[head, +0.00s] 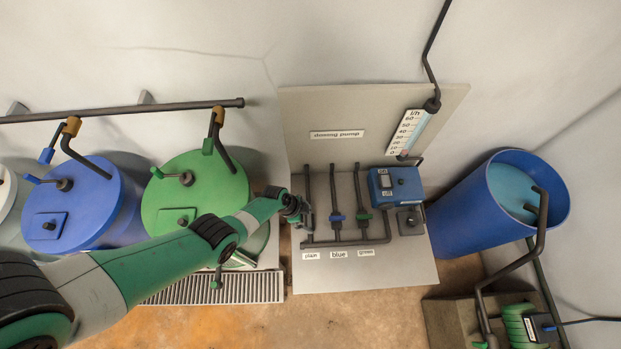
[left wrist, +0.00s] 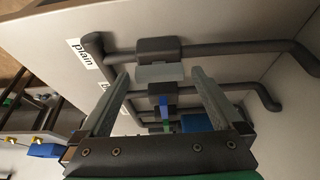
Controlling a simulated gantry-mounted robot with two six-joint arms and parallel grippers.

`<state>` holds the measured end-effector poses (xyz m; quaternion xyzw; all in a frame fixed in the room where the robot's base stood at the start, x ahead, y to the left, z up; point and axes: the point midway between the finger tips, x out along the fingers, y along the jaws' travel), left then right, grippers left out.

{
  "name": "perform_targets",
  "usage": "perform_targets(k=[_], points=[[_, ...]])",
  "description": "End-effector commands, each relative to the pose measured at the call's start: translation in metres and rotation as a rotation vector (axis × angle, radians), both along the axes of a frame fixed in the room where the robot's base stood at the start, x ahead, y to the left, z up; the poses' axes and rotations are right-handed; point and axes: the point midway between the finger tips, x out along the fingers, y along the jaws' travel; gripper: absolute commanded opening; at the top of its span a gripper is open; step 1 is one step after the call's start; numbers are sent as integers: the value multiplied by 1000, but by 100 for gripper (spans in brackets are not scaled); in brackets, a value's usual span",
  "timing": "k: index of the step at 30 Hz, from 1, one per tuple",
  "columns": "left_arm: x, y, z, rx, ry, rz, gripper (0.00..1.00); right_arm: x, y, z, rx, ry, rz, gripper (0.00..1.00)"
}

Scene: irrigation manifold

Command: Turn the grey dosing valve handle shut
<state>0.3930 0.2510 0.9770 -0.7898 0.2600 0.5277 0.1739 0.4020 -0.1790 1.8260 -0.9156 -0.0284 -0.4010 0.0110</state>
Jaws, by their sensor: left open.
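The grey dosing valve handle (left wrist: 160,73) is a flat light-grey bar on a dark valve body (left wrist: 158,48), on the pipe by the "plain" label (left wrist: 86,51). In the left wrist view its long side appears to run along the pipe. My left gripper (left wrist: 160,78) is open, with one finger near each end of the handle; I cannot tell whether either finger touches it. In the head view the left gripper (head: 298,208) is at the left pipe of the dosing panel (head: 400,262) and mostly hides the grey handle. My right gripper is not in view.
The blue valve handle (head: 336,218) and green valve handle (head: 363,217) are on the pipes just right. A blue pump box (head: 381,187) stands beyond them. Blue and green drums (head: 75,215) are at left, a blue barrel (head: 460,212) at right.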

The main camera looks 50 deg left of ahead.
Motion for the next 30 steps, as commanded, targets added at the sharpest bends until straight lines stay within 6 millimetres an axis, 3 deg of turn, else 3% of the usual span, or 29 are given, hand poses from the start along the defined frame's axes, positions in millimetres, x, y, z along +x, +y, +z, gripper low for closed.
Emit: perform_targets(k=[2,15,30], points=[[0,0,0,0,0,0,98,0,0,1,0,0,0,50],[0,0,0,0,0,-1,19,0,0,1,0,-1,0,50],[-1,-1,1,0,0,122,19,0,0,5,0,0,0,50]])
